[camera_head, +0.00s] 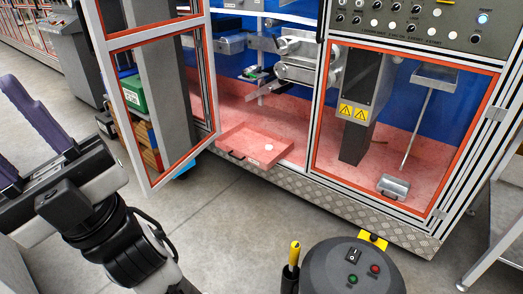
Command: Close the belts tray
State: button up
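A pink, shallow tray (240,148) sticks out of the lower front of the machine cabinet, beyond its sill. I take it for the belts tray; no label on it can be read. It has a small dark handle on its front left and a small white round thing lies inside. My gripper (8,122) is at the left edge, well to the left of the tray and apart from it. Its two purple-grey fingers are spread with nothing seen between them, and one is partly cut off by the picture edge.
A framed cabinet door (164,102) with orange edging stands open just left of the tray. A dark round console (352,272) with buttons and a yellow-handled tool (293,258) are at the bottom. The grey floor (225,220) in front of the tray is clear.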

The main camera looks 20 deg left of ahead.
aim_at(246, 142)
jog(key=i+j+z, duration=0.1)
jog(key=i+j, duration=0.15)
jog(key=i+j+z, duration=0.1)
jog(key=i+j, duration=0.15)
jog(key=j, duration=0.15)
jog(key=i+j+z, duration=0.1)
jog(key=j, duration=0.25)
jog(key=i+j+z, duration=0.1)
jog(key=i+j, duration=0.2)
jog(key=i+j+z, duration=0.15)
jog(key=j, duration=0.35)
jog(key=i+j, duration=0.15)
jog(key=j, duration=0.2)
jog(key=i+j, duration=0.2)
jog(key=j, duration=0.15)
jog(key=i+j, duration=0.15)
jog(key=j, duration=0.2)
jog(key=i+j, duration=0.15)
jog(key=j, duration=0.2)
jog(key=i+j, duration=0.35)
jog(key=j, duration=0.3)
